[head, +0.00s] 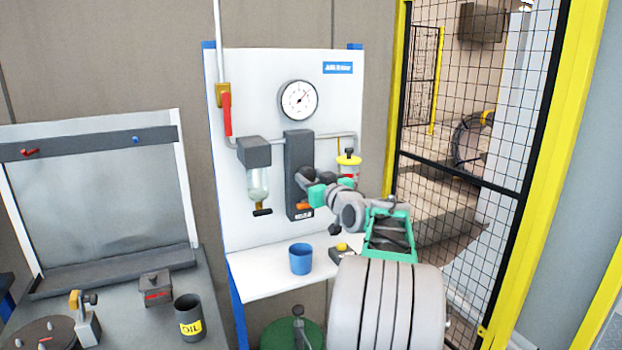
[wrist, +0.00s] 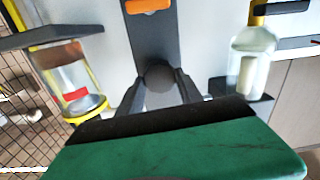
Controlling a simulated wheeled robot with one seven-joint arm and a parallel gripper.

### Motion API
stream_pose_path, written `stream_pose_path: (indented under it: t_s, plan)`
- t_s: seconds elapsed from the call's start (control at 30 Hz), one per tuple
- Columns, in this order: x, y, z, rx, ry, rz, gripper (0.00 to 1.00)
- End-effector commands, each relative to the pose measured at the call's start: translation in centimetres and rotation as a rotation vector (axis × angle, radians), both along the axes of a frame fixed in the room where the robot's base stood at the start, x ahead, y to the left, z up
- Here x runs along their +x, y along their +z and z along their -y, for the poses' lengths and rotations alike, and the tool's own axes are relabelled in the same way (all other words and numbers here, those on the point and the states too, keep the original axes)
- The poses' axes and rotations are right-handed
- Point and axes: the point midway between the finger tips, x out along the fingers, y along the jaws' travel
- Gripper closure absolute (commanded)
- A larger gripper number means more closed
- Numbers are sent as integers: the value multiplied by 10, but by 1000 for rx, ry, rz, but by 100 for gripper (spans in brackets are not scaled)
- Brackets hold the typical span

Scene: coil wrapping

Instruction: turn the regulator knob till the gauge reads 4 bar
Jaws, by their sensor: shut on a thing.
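The round white gauge (head: 298,100) is on the upper part of the white panel. Its dark needle points to the upper right; the numbers are too small to read. The dark grey regulator body (head: 297,146) stands upright below it. The dark round regulator knob (head: 306,173) is on its front, partly covered by my gripper (head: 314,180). In the wrist view, the two dark fingers of my gripper (wrist: 160,92) are shut on the grey knob (wrist: 159,76), one on each side. An orange part (head: 302,206) is on the regulator below the knob.
A clear filter bowl (head: 258,184) hangs left of the regulator, and a yellow-collared bowl (head: 348,160) is at its right. A red-handled valve (head: 227,113) is farther left. A blue cup (head: 300,259) stands on the white shelf (head: 262,283) below. A mesh fence (head: 465,165) is at the right.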

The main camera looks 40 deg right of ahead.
Motion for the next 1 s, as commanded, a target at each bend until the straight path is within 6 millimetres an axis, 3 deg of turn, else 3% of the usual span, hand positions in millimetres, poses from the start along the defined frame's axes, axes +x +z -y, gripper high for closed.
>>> stream_pose_path:
  t_s: [0.4, 0.73, 1.0]
  plan:
    - [0, 0, 0, 0, 0, -1, 98]
    - [0, -5, 0, -43, 0, -12, 98]
    - [1, -10, -1, -197, 2, -56, 98]
